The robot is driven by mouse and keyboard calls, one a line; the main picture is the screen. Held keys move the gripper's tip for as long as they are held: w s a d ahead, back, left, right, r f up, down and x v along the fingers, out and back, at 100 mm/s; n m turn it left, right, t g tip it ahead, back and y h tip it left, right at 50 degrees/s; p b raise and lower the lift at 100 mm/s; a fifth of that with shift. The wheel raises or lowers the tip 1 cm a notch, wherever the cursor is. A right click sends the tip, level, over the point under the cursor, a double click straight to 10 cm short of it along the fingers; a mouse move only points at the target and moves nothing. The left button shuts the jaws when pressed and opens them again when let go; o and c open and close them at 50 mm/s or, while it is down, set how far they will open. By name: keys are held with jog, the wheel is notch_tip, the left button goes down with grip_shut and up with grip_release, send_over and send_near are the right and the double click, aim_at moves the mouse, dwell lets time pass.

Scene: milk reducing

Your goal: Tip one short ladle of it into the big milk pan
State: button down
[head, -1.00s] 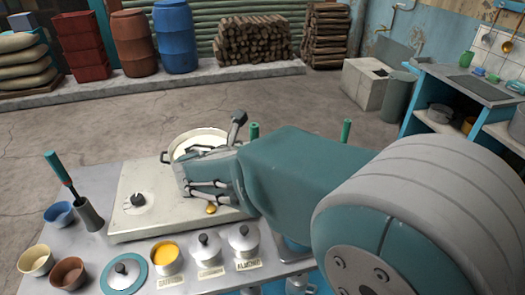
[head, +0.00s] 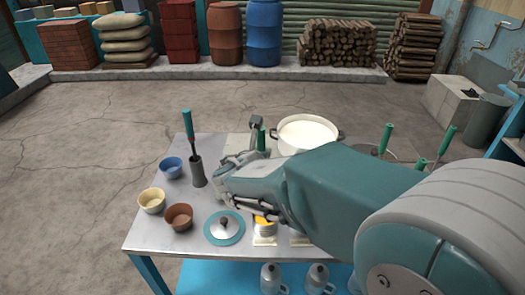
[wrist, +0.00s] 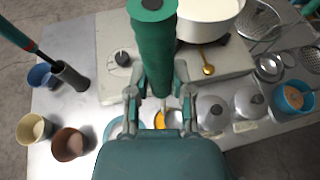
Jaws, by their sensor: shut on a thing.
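My gripper (head: 242,172) is shut on a green-handled utensil; its handle (wrist: 155,48) rises between the fingers in the wrist view, and its top shows in the head view (head: 262,138). A thin shaft runs down from it; its lower end cannot be made out clearly. Just beyond the fingers is a small pot of orange-yellow contents (wrist: 160,119), partly hidden by my gripper in the head view (head: 264,228). The big white milk pan (head: 308,148), filled with pale milk, stands behind and right of my gripper, apart from it.
A grey holder (head: 198,172) with another green-handled tool stands left. Blue (head: 171,167), cream (head: 151,201) and brown (head: 179,217) bowls and a teal-rimmed lid (head: 225,228) lie nearby. Lidded pots (wrist: 212,115) stand right of the orange one. Other green handles rise at the right.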

jog(key=shift+d+f, duration=0.15)
jog(key=shift+f, duration=0.55)
notch_tip(320, 180, down, 9)
jog(key=a, duration=0.1)
jog(key=shift+d+r, duration=0.1)
dwell(0.4)
jog(key=shift+r, duration=0.1)
dwell(0.6)
